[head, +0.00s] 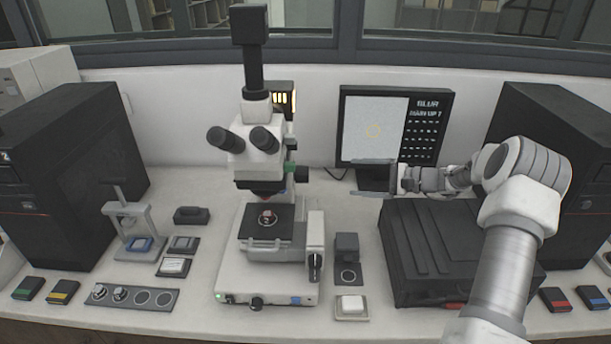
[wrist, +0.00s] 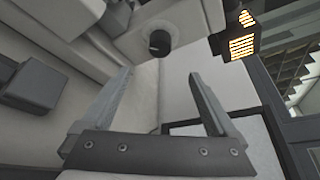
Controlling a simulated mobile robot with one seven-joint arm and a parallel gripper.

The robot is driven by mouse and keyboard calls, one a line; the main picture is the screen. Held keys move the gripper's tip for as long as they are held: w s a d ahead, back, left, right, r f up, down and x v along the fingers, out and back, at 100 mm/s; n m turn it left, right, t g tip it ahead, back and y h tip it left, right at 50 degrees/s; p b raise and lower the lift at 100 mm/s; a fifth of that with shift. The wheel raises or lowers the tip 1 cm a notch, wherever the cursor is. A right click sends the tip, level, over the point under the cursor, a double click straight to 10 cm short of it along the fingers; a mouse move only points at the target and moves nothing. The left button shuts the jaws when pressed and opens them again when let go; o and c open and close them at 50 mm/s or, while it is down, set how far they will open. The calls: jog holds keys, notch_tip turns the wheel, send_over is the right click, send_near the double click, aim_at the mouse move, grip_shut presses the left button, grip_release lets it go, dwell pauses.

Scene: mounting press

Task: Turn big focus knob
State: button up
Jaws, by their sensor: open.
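The white microscope (head: 262,150) stands at the middle of the bench, with black eyepieces and a specimen stage (head: 266,222). In the wrist view a round black knob (wrist: 160,42) sticks out of its pale body, ahead of my fingers. I cannot tell for certain whether this is the big focus knob. My gripper (head: 371,178) is to the right of the microscope, in front of the monitor, with its jaws pointing left. In the wrist view its fingers (wrist: 160,78) are spread apart and empty, and the knob is clear of them.
A black case (head: 440,250) lies below my arm. A lit yellow panel (head: 281,98) is behind the microscope. A small dark block (head: 347,247) stands on the bench at its right.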

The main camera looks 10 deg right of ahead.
aim_at(306, 174)
jog(key=p+x, duration=0.2)
jog(key=x, duration=1.4)
jog(key=shift+w+a+p, duration=0.1)
jog(key=shift+a+p, duration=0.2)
jog(key=c, duration=1.4)
